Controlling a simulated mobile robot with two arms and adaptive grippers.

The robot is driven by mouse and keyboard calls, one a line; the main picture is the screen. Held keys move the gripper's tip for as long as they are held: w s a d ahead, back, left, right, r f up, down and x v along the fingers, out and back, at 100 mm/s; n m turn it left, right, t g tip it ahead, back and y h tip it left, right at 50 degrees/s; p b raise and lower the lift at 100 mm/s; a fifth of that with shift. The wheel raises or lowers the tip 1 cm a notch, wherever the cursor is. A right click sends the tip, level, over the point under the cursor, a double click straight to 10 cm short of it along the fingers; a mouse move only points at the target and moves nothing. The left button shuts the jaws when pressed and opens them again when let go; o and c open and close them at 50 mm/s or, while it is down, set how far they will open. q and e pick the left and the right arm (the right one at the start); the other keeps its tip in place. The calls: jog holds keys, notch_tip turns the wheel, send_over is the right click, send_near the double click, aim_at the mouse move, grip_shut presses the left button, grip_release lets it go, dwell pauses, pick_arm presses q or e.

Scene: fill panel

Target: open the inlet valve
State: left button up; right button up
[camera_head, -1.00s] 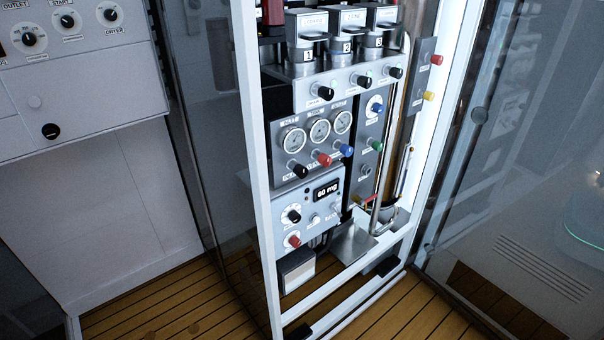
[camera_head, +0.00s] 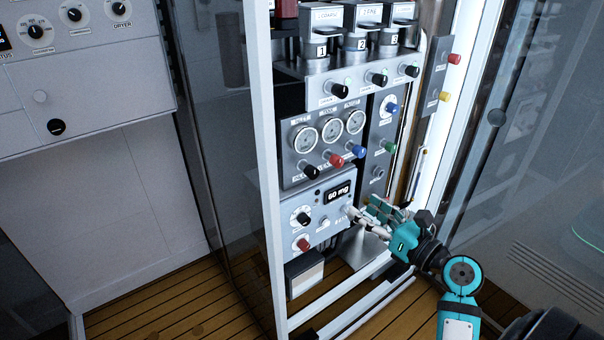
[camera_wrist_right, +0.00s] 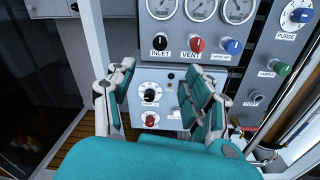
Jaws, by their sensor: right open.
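The inlet valve is a black knob (camera_head: 311,172) at the left of a row of knobs under three round gauges. In the right wrist view the black knob (camera_wrist_right: 160,43) has the label INLET below it and stands beyond my fingers. My right gripper (camera_head: 364,210) is in front of the lower "60 mg" box, below and to the right of the inlet knob. In the right wrist view my right gripper (camera_wrist_right: 159,78) has its fingers spread wide with nothing between them. My left gripper is not in view.
A red vent knob (camera_head: 336,159) and a blue knob (camera_head: 359,151) sit close beside the inlet knob. The lower box (camera_head: 318,222) carries more knobs. A white frame post (camera_head: 266,170) stands left of the panel, and a glass door (camera_head: 545,170) stands to the right.

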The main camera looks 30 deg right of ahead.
aim_at(315, 174)
jog(key=w, duration=0.5)
jog(key=w+a, duration=0.1)
jog(key=w, duration=0.5)
jog(key=w+a, duration=0.1)
jog(key=w, duration=0.5)
jog(key=shift+w+p, duration=0.1)
jog(key=shift+p, duration=0.25)
grip_shut()
